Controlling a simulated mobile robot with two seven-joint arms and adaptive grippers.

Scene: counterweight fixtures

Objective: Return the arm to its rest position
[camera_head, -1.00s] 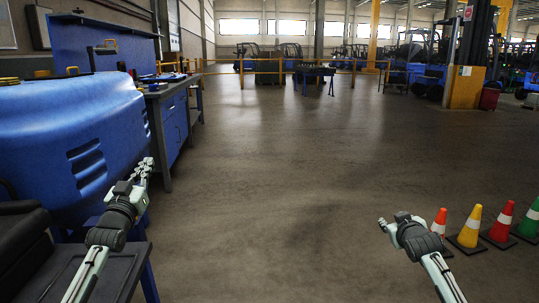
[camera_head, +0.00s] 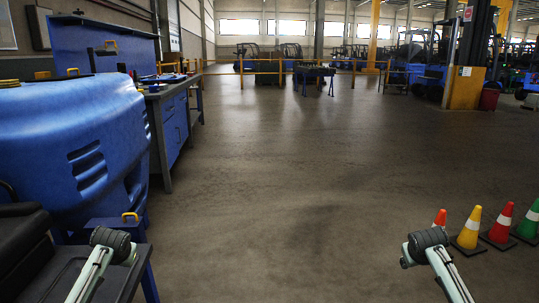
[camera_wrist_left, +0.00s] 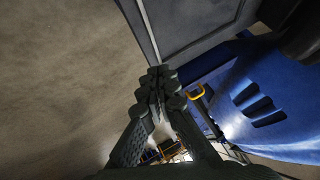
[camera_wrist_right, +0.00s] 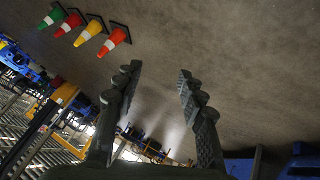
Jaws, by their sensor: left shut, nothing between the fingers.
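My left gripper (camera_wrist_left: 160,80) shows in the left wrist view with its two dark fingers closed together and nothing between them. In the head view only part of my left arm shows at the lower left, over a dark tabletop; its gripper is out of sight there. My right gripper (camera_wrist_right: 158,72) shows in the right wrist view with its fingers spread apart and empty, above bare floor. In the head view my right arm is at the lower right, its gripper also out of sight.
A large blue counterweight (camera_head: 60,140) stands at the left, near a dark table (camera_head: 75,275). A yellow handle (camera_head: 130,216) sits at the table's far edge. Several traffic cones, including a yellow one (camera_head: 470,228), stand at the right. The middle floor is clear.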

